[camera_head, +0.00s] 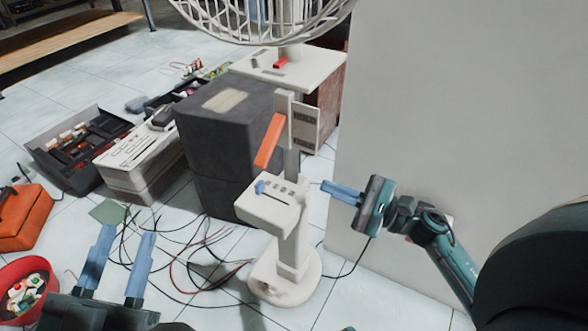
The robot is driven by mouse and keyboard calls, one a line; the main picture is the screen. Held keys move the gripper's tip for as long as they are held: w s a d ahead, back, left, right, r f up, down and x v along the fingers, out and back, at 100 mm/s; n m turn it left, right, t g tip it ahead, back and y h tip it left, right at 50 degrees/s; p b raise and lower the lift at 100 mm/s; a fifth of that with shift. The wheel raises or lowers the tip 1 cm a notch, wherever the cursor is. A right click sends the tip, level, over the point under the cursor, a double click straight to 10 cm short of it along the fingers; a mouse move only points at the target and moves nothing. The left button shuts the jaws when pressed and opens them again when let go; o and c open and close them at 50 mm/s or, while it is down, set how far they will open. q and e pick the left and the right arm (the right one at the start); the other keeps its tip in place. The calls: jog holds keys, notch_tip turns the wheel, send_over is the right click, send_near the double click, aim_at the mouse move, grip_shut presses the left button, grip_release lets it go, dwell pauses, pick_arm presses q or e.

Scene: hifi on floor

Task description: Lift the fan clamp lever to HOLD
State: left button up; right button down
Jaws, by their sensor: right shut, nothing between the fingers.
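The white fan stands on a round base with a pole (292,168). Its orange clamp lever (269,141) slants down to the left from a white bracket on the pole. A light plate with small markings (305,122) is beside the lever; I cannot read it. My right gripper (324,187) is shut and empty, its blue fingers pointing left, just right of the pole, lower than the lever and apart from it in the picture. My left gripper (129,233) is open and empty at lower left, far from the lever.
A control box with a blue knob (261,188) is on the pole below the lever. A dark speaker box (222,140) stands behind. Cables (190,245) cover the floor. A red bucket (22,288) and orange box (22,216) are at left; a pale wall (450,100) is at right.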

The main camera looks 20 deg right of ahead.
aim_at(270, 140)
jog(key=x, duration=0.9)
jog(key=shift+w+a+r+b, duration=0.1)
jog(key=shift+w+b, duration=0.1)
jog(key=shift+b, duration=0.1)
jog(key=shift+s+a+r+p, duration=0.2)
jog(key=shift+s+a+r, duration=0.1)
jog(key=shift+a+r, duration=0.25)
jog(key=shift+s+a+r+p, duration=0.25)
jog(key=shift+a+r, duration=0.15)
jog(key=shift+r, duration=0.3)
pick_arm(q)
jog(key=shift+f, duration=0.15)
pick_arm(e)
jog(key=shift+s+a+r, duration=0.15)
jog(key=shift+a+r, duration=0.05)
jog(key=shift+r, duration=0.05)
jog(key=shift+r, duration=0.1)
